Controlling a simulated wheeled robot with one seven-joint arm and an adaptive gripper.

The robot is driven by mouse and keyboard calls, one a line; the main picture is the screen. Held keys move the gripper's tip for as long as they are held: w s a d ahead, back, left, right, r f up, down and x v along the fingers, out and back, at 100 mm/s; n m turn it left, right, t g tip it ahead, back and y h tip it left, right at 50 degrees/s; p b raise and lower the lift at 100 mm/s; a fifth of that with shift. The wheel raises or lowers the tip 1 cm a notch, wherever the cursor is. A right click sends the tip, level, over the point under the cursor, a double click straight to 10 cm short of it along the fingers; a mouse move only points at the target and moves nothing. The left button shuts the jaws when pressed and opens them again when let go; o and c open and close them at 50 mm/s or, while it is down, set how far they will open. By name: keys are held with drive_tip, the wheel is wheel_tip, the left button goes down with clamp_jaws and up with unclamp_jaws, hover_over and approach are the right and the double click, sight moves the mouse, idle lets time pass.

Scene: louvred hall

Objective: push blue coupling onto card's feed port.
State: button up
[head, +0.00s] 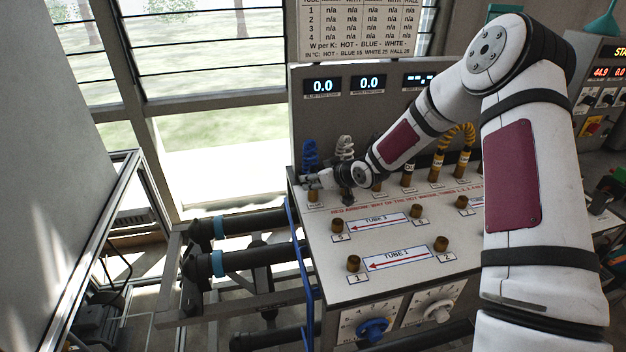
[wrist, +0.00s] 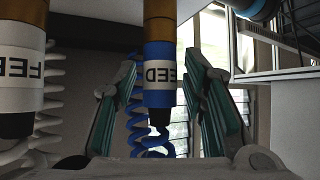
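The blue coupling (wrist: 159,65), with a white band reading "EED" and a brass upper end, stands between my gripper's fingers in the wrist view. My gripper (wrist: 162,85) is open around it, with a narrow gap on each side. In the head view my gripper (head: 312,182) is at the bench's back left corner, below the blue coiled hose (head: 310,154); the coupling is mostly hidden there. The card (head: 360,30) hangs above, its top cut off. Brass ports stand by tube 1 (head: 353,263) and tube 3 (head: 337,227), with red arrows pointing left.
A white-banded coupling (wrist: 20,75) stands beside the blue one, with a white coiled hose (head: 345,148). Yellow-hosed couplings (head: 436,165) stand further right along the back row. The bench top (head: 320,245) is clear between the ports. Dials (head: 373,328) are on its front.

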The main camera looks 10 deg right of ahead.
clamp_jaws()
drive_tip(key=shift+r, duration=0.15)
drive_tip(key=shift+r+p, duration=1.35)
drive_tip(key=shift+r, duration=2)
